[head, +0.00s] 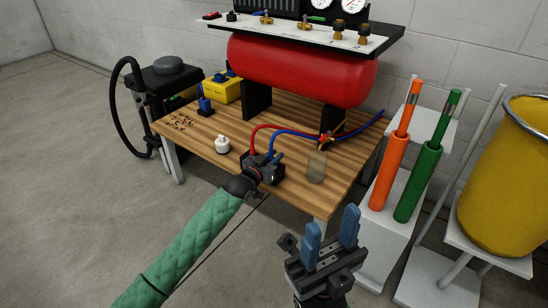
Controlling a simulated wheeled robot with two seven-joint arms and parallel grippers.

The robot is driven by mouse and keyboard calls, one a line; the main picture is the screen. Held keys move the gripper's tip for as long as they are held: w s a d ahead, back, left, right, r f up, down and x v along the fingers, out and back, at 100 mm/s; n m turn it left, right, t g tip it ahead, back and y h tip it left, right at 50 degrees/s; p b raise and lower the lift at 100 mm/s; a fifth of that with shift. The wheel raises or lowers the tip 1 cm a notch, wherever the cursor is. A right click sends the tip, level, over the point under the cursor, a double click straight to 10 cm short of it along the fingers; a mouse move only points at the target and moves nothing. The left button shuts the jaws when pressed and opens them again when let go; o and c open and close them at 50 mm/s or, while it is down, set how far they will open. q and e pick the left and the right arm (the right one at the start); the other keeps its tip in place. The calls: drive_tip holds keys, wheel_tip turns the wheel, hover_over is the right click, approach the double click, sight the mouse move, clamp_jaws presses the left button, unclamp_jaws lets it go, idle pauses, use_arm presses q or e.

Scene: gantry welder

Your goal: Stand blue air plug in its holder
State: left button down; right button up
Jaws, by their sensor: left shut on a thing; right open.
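My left gripper (267,160), on the green-sleeved arm, is at the front edge of the wooden table (205,140). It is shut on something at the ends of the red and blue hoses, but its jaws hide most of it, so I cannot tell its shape. The blue hose (290,133) arches from there to a fitting near the tank's right support. A small blue piece (205,104) stands upright on a dark blue base at the table's back left; I cannot tell whether it is the plug or holder. My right gripper (332,238) is open and empty in front of the table.
A white knobbed piece (222,145) and a translucent jar (317,166) stand on the table near its front. A red tank (300,68) stands over the back. A yellow box (225,88) is at back left. Orange (388,175) and green (418,183) tubes stand at right.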

use_arm(q)
drive_tip(key=shift+f, duration=0.55)
idle(0.4)
drive_tip(key=c, duration=1.2)
unclamp_jaws()
drive_tip(key=p+v, duration=0.2)
drive_tip(key=v, duration=0.5)
drive_tip(key=shift+s+a+r, duration=0.1)
drive_tip(key=shift+s+a, duration=0.15)
drive_tip(key=shift+s, duration=0.05)
